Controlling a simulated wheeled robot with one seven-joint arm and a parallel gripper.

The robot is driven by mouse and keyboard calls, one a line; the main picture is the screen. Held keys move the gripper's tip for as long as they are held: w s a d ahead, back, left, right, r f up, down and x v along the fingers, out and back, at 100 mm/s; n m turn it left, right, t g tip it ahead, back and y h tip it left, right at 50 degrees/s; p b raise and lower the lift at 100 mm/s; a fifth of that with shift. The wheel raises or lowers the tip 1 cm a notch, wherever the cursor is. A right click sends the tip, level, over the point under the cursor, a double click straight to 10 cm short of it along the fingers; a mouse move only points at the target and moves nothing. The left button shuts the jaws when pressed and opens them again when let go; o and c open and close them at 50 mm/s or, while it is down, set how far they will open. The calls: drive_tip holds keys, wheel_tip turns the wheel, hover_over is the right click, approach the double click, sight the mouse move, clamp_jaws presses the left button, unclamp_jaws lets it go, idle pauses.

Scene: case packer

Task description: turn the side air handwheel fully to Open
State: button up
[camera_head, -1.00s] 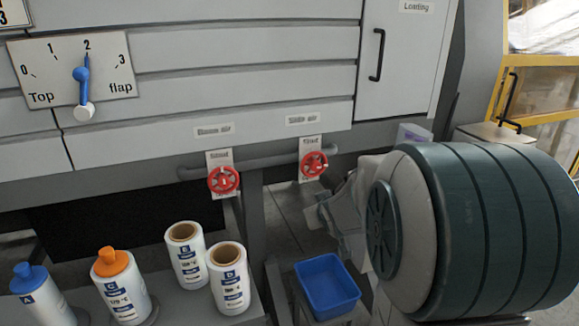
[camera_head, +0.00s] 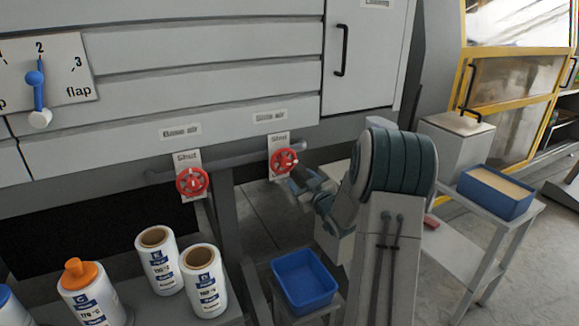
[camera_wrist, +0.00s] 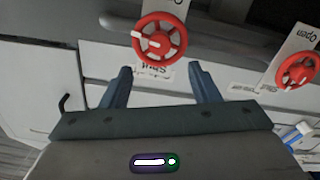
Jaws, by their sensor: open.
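The side air handwheel (camera_head: 283,161) is the right one of two red wheels, under the label "Side air" (camera_head: 271,116). Its white plate reads "Shut" above the wheel. In the wrist view the wheel (camera_wrist: 176,30) is at top centre, upside down, with its white mark pointing left. My gripper (camera_head: 297,184) is just right of and below the wheel in the head view. In the wrist view its blue fingers (camera_wrist: 160,70) are apart and empty, short of the wheel's rim. The fingers do not appear to touch it.
The other red handwheel (camera_head: 192,182) is to the left; its plate shows "Open" (camera_wrist: 306,36) in the wrist view. A grey pipe (camera_head: 228,160) runs behind both wheels. Bottles and film rolls (camera_head: 157,262) stand lower left. A blue bin (camera_head: 304,282) is below my arm.

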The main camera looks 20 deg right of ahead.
sight(286, 164)
drive_tip(key=w+p, duration=0.1)
drive_tip(key=w, duration=0.8)
drive_tip(key=shift+a+p, duration=0.15)
drive_tip(key=shift+p, duration=0.2)
drive_tip(key=shift+c, duration=0.2)
drive_tip(key=c, duration=0.9)
